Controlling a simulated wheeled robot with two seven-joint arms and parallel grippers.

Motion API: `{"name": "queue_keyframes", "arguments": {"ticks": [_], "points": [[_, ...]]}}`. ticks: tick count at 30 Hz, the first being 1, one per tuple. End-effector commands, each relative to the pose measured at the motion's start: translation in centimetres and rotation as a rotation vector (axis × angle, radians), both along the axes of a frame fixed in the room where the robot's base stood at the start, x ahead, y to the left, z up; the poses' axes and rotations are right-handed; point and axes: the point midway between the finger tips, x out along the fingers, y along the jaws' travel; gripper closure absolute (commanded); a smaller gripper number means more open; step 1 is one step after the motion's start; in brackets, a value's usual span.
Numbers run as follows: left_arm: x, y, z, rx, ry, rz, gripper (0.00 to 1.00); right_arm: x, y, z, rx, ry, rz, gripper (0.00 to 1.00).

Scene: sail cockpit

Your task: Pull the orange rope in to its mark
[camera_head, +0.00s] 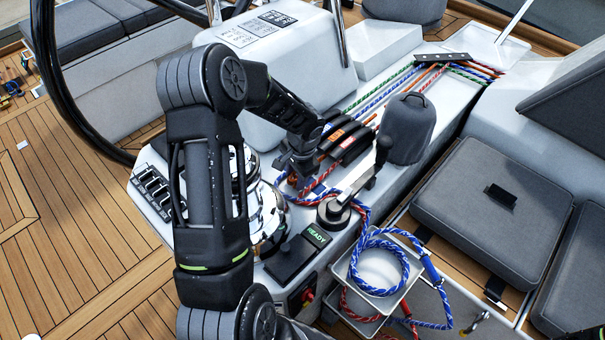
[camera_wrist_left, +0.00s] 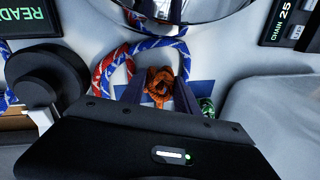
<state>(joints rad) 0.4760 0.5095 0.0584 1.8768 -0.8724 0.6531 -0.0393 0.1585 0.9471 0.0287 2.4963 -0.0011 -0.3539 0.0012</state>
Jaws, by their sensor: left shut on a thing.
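The orange rope shows in the left wrist view as a bunched end or knot (camera_wrist_left: 158,84) between the two fingers of my left gripper (camera_wrist_left: 158,97). My left gripper is shut on it. In the head view my left gripper (camera_head: 300,178) is low over the white console, beside the chrome winch and just in front of the rope clutches (camera_head: 345,142). The orange rope (camera_head: 428,73) also runs among other ropes behind the clutches, toward the black organiser at the back. I cannot make out its mark. My right gripper is not in view.
A winch handle (camera_head: 357,183) sits to the right of my gripper. The blue rope (camera_head: 401,262) lies coiled over a tray, with red rope below. A grey covered winch (camera_head: 407,128) stands behind. A READY panel (camera_head: 317,236) is in front. The steering wheel (camera_head: 48,70) is at left.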

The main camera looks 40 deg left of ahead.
Motion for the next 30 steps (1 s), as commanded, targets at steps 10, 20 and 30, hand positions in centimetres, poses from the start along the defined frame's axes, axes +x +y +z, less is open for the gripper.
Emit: {"name": "queue_keyframes", "arguments": {"ticks": [10, 20, 30], "points": [[-0.63, 0.09, 0.04, 0.001, 0.006, 0.004, 1.0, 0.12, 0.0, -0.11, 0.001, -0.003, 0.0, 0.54], [-0.49, 0.06, 0.05, 0.0, 0.003, 0.003, 0.41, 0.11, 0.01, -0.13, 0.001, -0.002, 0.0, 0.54], [-0.42, -0.08, 0.87, 0.001, -0.001, 0.002, 0.41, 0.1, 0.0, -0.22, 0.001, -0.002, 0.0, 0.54]]}}
